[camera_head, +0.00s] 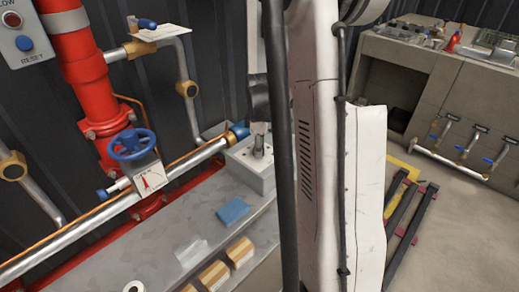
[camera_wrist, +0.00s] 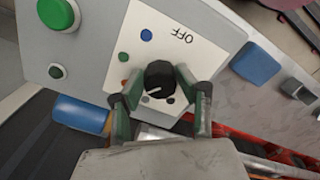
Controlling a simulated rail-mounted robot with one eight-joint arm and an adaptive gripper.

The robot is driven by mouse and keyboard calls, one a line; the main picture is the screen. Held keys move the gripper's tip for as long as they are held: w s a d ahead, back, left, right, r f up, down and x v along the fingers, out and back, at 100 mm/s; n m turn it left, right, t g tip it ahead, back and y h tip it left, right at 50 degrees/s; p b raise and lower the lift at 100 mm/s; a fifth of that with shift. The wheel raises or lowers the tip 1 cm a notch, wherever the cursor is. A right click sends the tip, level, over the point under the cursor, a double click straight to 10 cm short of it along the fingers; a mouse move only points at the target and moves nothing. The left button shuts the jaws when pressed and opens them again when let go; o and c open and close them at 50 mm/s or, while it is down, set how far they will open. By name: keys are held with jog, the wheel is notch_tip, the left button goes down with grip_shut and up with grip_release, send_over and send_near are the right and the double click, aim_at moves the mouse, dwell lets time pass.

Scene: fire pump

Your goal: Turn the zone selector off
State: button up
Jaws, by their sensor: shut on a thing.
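The zone selector is a black round knob (camera_wrist: 160,77) on a white label plate (camera_wrist: 190,55) in the wrist view. The plate has coloured dots around the knob and the word OFF, upside down, at its upper right. A pale mark on the knob seems to face the lower left, away from OFF; its exact angle is hard to tell. My gripper (camera_wrist: 157,84) is shut on the knob, one finger on each side. In the head view the knob is hidden by my gripper (camera_head: 258,140) over the grey control box (camera_head: 248,172).
A green button (camera_wrist: 58,14) is on the same box. A blue block (camera_head: 233,211) lies on the grey bench (camera_head: 215,255). Left stand a red pipe (camera_head: 85,75), a blue valve wheel (camera_head: 131,144) and a metal pipe (camera_head: 100,216) running towards the box.

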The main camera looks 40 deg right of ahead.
jog(key=m, duration=0.7)
jog(key=shift+a+b, duration=0.1)
jog(key=shift+b, duration=0.3)
jog(key=m, duration=0.7)
jog(key=shift+a+m+b, duration=0.1)
jog(key=shift+m+b, duration=0.2)
jog(key=m, duration=0.3)
jog(key=shift+m, duration=0.3)
jog(key=m, duration=0.3)
jog(key=shift+m, duration=0.3)
jog(key=m, duration=0.6)
jog(key=shift+w+b, duration=0.15)
jog(key=shift+b, duration=0.15)
jog(key=shift+m, duration=0.3)
jog(key=o, duration=1.1)
